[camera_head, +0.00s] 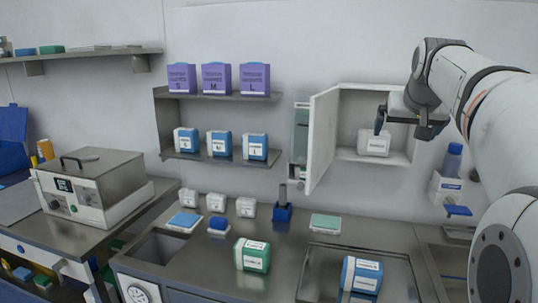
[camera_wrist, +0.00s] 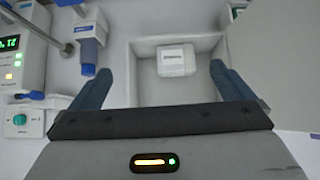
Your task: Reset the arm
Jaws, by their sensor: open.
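My gripper (camera_head: 379,127) is at the upper right in the head view, in front of the open white wall cabinet (camera_head: 375,88). In the wrist view my gripper (camera_wrist: 165,90) shows two blue fingers spread wide apart with nothing between them. A white labelled box (camera_head: 373,143) stands inside the cabinet. It also shows in the wrist view (camera_wrist: 176,60), beyond the fingers and apart from them. The cabinet door (camera_head: 322,140) stands open to the left in the head view.
Shelves left of the cabinet hold purple boxes (camera_head: 220,79) and blue-white boxes (camera_head: 221,144). A dispenser (camera_head: 447,187) hangs on the wall at the right.

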